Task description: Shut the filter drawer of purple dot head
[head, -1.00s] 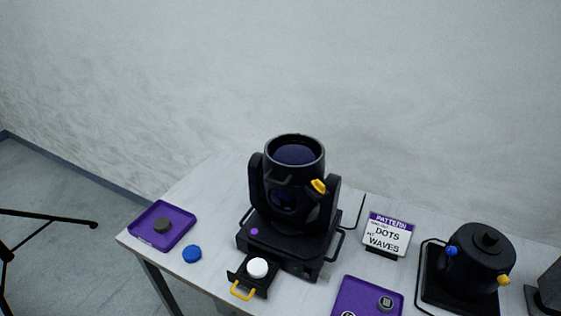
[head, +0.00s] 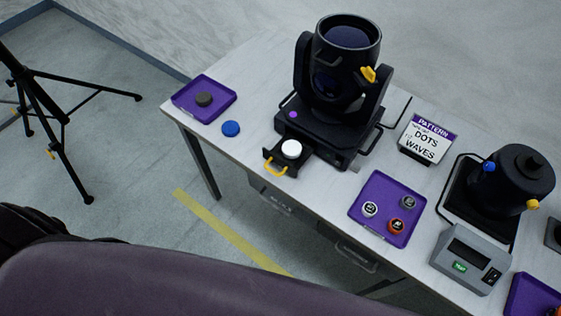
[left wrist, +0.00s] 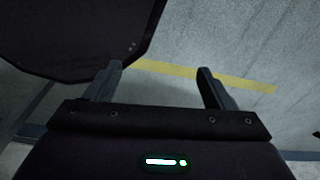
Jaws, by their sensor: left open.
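The purple dot head (head: 338,75) is a black moving-head lamp on the table, with a purple dot (head: 293,114) on its base. Its filter drawer (head: 273,155) sticks out from the front of the base, with a yellow handle (head: 275,168) at its outer end. A white round piece (head: 291,149) sits in the drawer. My left gripper (left wrist: 162,82) shows in the left wrist view, open and empty, above the floor with its yellow line. Neither gripper shows in the head view. My right gripper is not in view.
A purple tray (head: 222,112) with a dark disc and a blue disc (head: 231,129) lie left of the head. A purple tray (head: 356,209) with three small round pieces, a pattern sign (head: 427,138), a grey box (head: 484,262) and a black pot-shaped unit (head: 512,178) stand right. A tripod (head: 50,110) stands on the floor.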

